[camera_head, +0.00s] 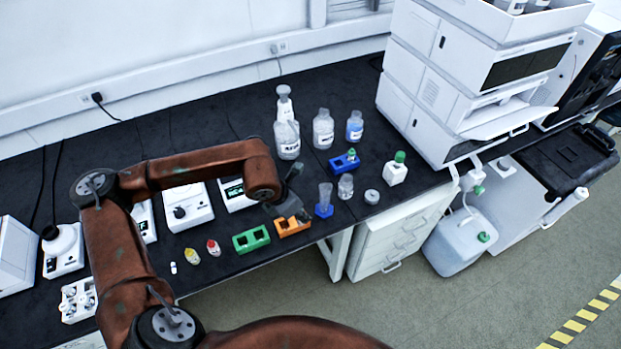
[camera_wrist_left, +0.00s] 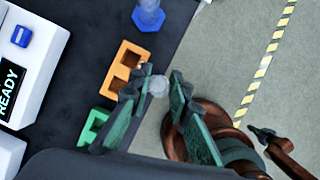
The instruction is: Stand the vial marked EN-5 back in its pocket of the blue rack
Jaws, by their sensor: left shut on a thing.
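My left gripper (camera_head: 290,204) hangs above the orange rack at the bench's front edge. In the left wrist view its two dark fingers (camera_wrist_left: 157,92) are shut on a small pale, clear round thing (camera_wrist_left: 158,85), seen end-on; I take it for the vial, but no marking is readable. The blue rack (camera_head: 345,162) stands farther back and to the right of the gripper. A green-capped vial shows at the blue rack, and its other pocket looks dark and empty.
The orange rack (camera_head: 293,227) and green rack (camera_head: 251,239) stand along the front edge. A blue-footed cylinder (camera_head: 324,208), a small jar (camera_head: 345,187) and a grey lid (camera_head: 372,196) stand between gripper and blue rack's right. Bottles (camera_head: 287,140) stand behind; a green-capped bottle (camera_head: 395,172) stands right.

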